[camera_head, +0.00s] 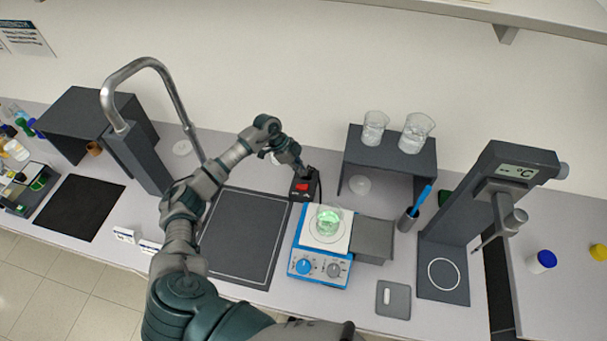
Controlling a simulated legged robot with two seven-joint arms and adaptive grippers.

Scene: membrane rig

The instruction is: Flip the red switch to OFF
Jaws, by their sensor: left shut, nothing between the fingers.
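The red switch (302,186) sits on top of a small black box (299,196) behind the blue and white hotplate. My left gripper (307,172) reaches in from the left with its arm stretched over the bench. It is shut and empty, right at the back of the black box, just behind the red switch. I cannot tell whether it touches the switch or box. The switch's position is too small to read. My right gripper is not in view.
The hotplate (312,262) with a beaker of green liquid (328,219) stands in front of the box. A dark shelf (400,156) with two glass beakers is to the right. A tall tap (128,140) is at the left. A dark stand (468,210) is further right.

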